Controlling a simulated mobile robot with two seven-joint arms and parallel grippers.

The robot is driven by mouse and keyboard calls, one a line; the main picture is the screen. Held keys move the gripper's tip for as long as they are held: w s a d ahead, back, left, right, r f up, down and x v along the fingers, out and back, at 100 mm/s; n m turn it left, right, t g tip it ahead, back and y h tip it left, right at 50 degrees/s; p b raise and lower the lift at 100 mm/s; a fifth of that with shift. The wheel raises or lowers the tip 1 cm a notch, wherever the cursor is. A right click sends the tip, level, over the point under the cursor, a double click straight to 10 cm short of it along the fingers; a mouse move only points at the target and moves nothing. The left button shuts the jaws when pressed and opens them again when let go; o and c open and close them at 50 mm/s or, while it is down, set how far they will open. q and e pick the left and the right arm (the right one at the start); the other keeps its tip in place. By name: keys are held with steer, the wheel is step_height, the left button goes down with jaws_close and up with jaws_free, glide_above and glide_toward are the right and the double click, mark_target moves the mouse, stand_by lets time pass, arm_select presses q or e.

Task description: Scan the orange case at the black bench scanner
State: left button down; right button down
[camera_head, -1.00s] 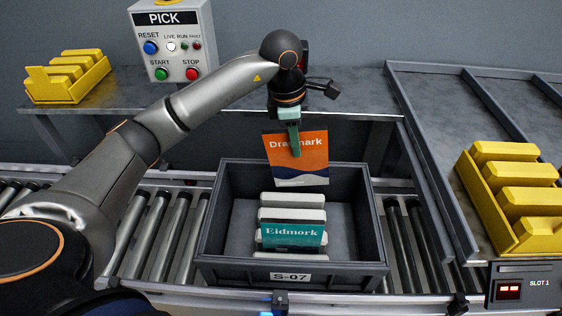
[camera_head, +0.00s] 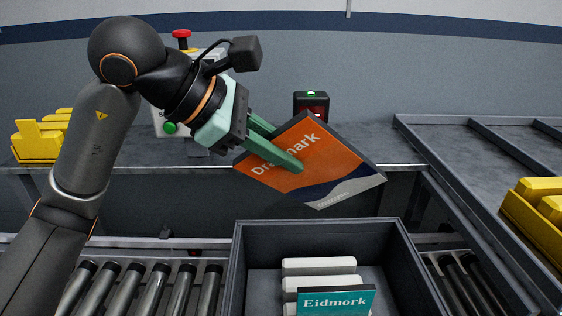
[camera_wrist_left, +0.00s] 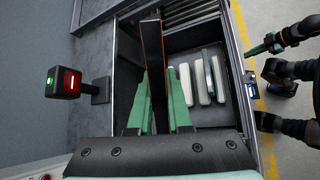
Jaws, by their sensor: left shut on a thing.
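The orange case (camera_head: 335,155), with a dark blue and grey lower band, is held tilted above the back of the grey tote. My left gripper (camera_head: 290,158) is shut on it, one green finger across its front face. The left wrist view shows the case (camera_wrist_left: 152,45) edge-on between the fingers (camera_wrist_left: 158,95). The black bench scanner (camera_head: 311,103) stands on the bench behind the case, its red window and green light showing. It also shows in the left wrist view (camera_wrist_left: 65,82), apart from the case. My right gripper (camera_wrist_left: 265,45) is at that view's right; its jaws are unclear.
The grey tote (camera_head: 240,275) on the roller conveyor holds several pale cases and a teal-fronted one (camera_head: 336,301). Yellow racks stand at left (camera_head: 38,145) and right (camera_head: 535,215). A control box (camera_head: 168,122) is partly hidden behind my left arm. Bench surface right of the scanner is clear.

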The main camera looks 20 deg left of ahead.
arm_select(q)
steer(key=shift+s+d, duration=0.1)
steer(key=shift+s, duration=0.05)
stand_by(0.4)
steer(key=shift+s+d, duration=0.15)
steer(key=shift+s, duration=0.15)
steer(key=s, duration=0.1)
steer(key=s+d, duration=0.1)
steer(key=s, duration=0.1)
steer(key=s+d, duration=0.1)
steer(key=shift+s, duration=0.35)
